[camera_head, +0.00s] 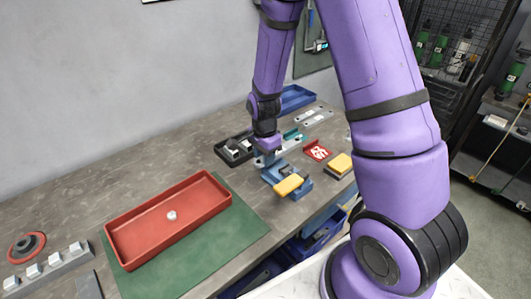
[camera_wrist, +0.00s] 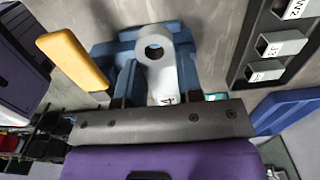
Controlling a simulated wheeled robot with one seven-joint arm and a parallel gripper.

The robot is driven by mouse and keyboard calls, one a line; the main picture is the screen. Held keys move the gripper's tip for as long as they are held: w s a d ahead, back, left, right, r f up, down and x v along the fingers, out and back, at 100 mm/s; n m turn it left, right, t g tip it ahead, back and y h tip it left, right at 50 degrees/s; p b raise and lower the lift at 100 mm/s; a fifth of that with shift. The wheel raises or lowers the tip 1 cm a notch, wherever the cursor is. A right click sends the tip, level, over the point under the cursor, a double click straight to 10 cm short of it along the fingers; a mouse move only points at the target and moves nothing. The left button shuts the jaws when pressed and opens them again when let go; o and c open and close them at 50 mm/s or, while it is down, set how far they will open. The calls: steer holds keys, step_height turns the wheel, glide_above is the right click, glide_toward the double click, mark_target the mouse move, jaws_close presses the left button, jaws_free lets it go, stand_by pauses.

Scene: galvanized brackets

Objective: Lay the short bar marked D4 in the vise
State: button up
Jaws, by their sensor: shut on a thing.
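My gripper (camera_head: 267,150) is low over the blue vise (camera_head: 292,185), at its back left in the head view. In the wrist view my gripper (camera_wrist: 156,98) is shut on a pale grey short bar (camera_wrist: 157,72). The bar has a round hole at its far end and a partly hidden mark ending in 4. It points away from the palm and overlaps the blue vise (camera_wrist: 108,50), between blue upright parts. I cannot tell whether it touches the vise. The vise's yellow handle (camera_wrist: 72,58) is at left and also shows in the head view (camera_head: 289,186).
A black tray (camera_head: 222,157) with labelled pieces is close by; it shows at right in the wrist view (camera_wrist: 243,62). A red tray (camera_head: 124,243) lies on a green mat (camera_head: 240,228). Another yellow piece (camera_head: 341,162) and a red holder (camera_head: 318,150) are right of the vise.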

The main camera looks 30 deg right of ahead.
steer(key=shift+d+f, duration=0.1)
steer(key=shift+f, duration=2.65)
steer(key=o, duration=1.1)
step_height(320, 180, up, 11)
steer(key=shift+f, duration=0.15)
